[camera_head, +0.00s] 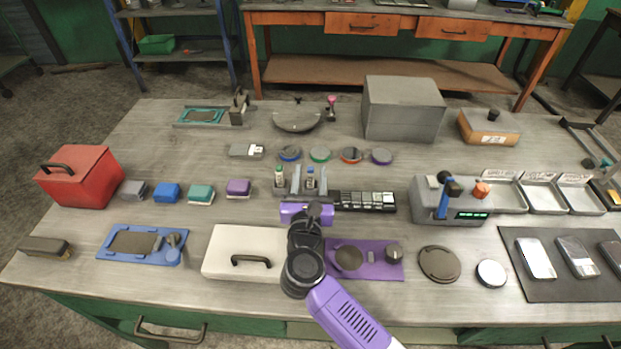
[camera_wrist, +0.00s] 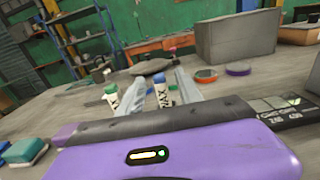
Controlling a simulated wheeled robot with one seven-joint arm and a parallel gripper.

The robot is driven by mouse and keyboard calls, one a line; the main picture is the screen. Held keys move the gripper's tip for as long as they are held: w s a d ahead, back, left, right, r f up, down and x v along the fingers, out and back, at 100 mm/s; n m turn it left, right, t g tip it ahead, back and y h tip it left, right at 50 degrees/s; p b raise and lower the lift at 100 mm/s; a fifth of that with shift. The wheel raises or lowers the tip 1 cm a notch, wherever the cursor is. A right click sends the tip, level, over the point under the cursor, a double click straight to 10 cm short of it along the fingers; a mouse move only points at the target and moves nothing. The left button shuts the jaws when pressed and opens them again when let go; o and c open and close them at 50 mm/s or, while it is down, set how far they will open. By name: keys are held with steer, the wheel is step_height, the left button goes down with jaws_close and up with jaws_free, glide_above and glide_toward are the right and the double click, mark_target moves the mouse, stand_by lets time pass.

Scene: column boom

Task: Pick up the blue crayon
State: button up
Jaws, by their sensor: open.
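The blue crayon (camera_wrist: 162,92) stands upright with a blue tip and a white label with dark letters. In the wrist view it shows between the two grey fingers of my open gripper (camera_wrist: 161,84); I cannot tell whether either finger touches it. In the head view the blue crayon (camera_head: 310,176) is small and stands between the fingertips of my gripper (camera_head: 309,184). A green crayon (camera_wrist: 111,96) stands upright just outside the left finger. The lower part of the blue crayon is hidden by my gripper body.
A black sorted tray (camera_head: 367,202) lies right of my gripper. Round colored discs (camera_head: 351,155) lie behind it. A grey box (camera_head: 403,108) stands farther back. A cream case (camera_head: 245,250) and a purple plate (camera_head: 376,262) lie in front, and a grey device (camera_head: 447,205) with levers stands right.

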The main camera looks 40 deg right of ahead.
steer(key=shift+x, duration=0.8)
steer(key=shift+c, duration=0.4)
jaws_close()
